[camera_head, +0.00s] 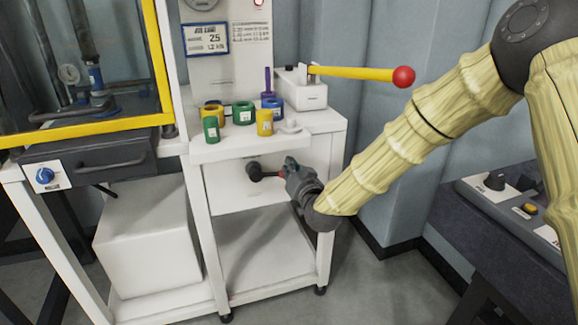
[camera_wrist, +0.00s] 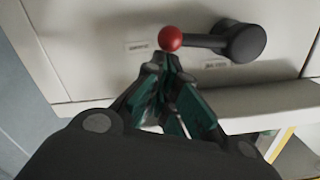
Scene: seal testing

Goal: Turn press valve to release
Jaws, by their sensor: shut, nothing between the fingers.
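The press valve (camera_head: 256,172) is a dark round hub with a short black lever on the white front panel of the cart. Its lever points right in the head view and ends in a red ball (camera_head: 282,174). In the wrist view the hub (camera_wrist: 243,42) is at upper right and the red ball (camera_wrist: 170,39) is at the lever's left end. My gripper (camera_head: 288,168) is shut and empty. Its fingertips (camera_wrist: 170,68) are just beside the ball; I cannot tell whether they touch it. Small labels (camera_wrist: 138,47) sit on the panel near the lever.
The cart's top (camera_head: 240,149) overhangs the panel and holds several coloured rings (camera_head: 243,113). A yellow lever (camera_head: 350,73) with a red knob extends right above it. A yellow-framed enclosure (camera_head: 80,130) stands left, and a dark console (camera_head: 500,225) stands right.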

